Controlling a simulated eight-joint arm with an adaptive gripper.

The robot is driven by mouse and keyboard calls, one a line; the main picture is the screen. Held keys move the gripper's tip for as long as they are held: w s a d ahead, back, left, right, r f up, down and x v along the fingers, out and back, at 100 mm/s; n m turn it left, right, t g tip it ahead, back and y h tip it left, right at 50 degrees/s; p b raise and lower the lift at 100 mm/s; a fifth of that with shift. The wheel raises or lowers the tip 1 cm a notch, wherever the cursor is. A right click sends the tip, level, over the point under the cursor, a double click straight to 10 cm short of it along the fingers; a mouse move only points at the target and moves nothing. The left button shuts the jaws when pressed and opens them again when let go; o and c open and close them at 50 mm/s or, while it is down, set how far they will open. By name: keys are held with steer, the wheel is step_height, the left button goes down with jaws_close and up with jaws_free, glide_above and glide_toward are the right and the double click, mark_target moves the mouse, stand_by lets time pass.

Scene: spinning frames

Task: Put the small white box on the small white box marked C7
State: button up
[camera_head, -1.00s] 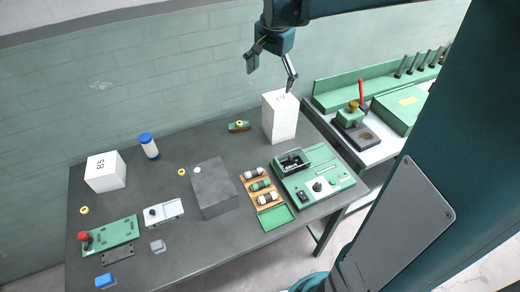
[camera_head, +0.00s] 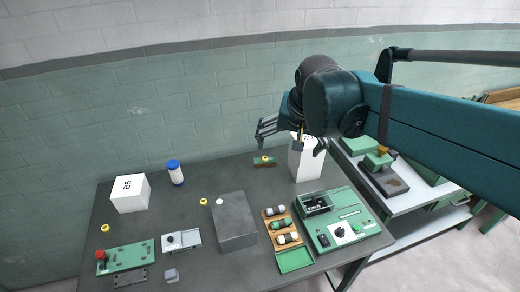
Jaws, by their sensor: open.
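A white box marked B5 (camera_head: 131,194) stands at the left of the dark table. A taller white block (camera_head: 306,165) stands at the back right; its upper part is partly hidden by my gripper, and its mark is not readable now. I cannot tell whether this block is one piece or two stacked boxes. My gripper (camera_head: 293,140) is open, its fingers spread and pointing down around or in front of the top of the tall block. I see nothing held, and cannot tell whether it touches the block.
On the table (camera_head: 190,262) are a blue-capped bottle (camera_head: 175,174), a grey block (camera_head: 234,222), a wooden tray of rollers (camera_head: 281,227), a green device (camera_head: 338,222) and a green panel (camera_head: 126,256). A side bench (camera_head: 400,200) stands at right. Small yellow rings lie about.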

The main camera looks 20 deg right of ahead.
steer(key=s+a+f+n+t, duration=0.1)
steer(key=s+a+f+n, duration=0.1)
steer(key=s, duration=0.3)
steer(key=s+a+f+n+t, duration=0.1)
steer(key=s+a+f+n, duration=0.1)
steer(key=s, duration=0.4)
steer(key=shift+s+a+f+n+y, duration=0.3)
steer(key=shift+a+f+n, duration=0.05)
steer(key=shift+a+n, duration=0.55)
